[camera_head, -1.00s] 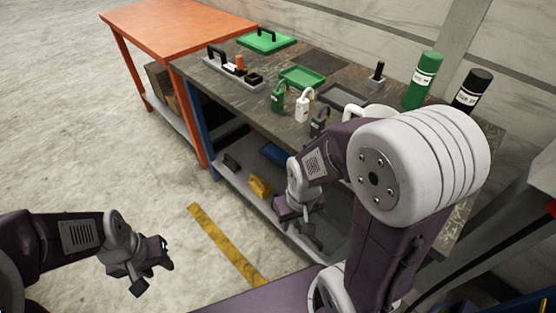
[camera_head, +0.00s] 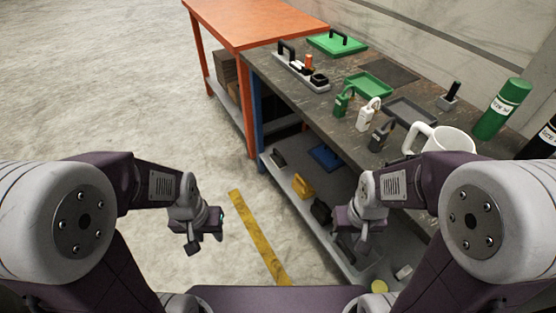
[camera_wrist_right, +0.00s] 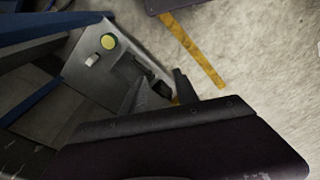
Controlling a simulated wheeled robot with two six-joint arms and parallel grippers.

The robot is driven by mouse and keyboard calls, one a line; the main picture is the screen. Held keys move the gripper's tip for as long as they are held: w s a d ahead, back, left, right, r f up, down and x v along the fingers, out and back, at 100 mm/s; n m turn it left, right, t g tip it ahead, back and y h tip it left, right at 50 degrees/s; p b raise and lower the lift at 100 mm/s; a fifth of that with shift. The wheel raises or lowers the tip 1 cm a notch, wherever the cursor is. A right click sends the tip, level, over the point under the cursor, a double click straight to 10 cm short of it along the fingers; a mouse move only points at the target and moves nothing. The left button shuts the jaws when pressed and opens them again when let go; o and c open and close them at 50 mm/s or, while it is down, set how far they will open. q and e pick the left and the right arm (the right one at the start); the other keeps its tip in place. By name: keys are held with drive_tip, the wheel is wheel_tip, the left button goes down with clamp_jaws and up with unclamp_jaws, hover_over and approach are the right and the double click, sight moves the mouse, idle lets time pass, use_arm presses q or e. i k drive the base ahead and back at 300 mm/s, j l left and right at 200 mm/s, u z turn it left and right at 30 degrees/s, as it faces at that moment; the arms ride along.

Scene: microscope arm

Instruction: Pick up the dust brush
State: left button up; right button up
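I cannot pick out the dust brush for certain. A black upright handle in a small grey base (camera_head: 449,97) stands at the back of the workbench (camera_head: 315,107). A grey rack (camera_head: 301,70) at the bench's far end holds an orange-topped piece and black and white pieces. My left gripper (camera_head: 206,243) is open and empty over the floor, left of the yellow floor stripe. My right gripper (camera_head: 350,240) is open and empty beside the bench's front edge, near the lower shelf; its spread fingers also show in the right wrist view (camera_wrist_right: 160,92).
Green, white and dark padlocks (camera_head: 367,115), a white mug (camera_head: 448,142), a green tray (camera_head: 368,84) and a green bottle (camera_head: 502,108) stand on the bench. The lower shelf (camera_head: 335,243) holds yellow and black items. An orange table (camera_head: 255,22) adjoins. The floor left is clear.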

sight(276, 158)
drive_tip(key=i+j+z, duration=0.1)
drive_tip(key=i+j, duration=0.9)
drive_tip(key=i+l, duration=0.05)
drive_tip(key=i, duration=0.05)
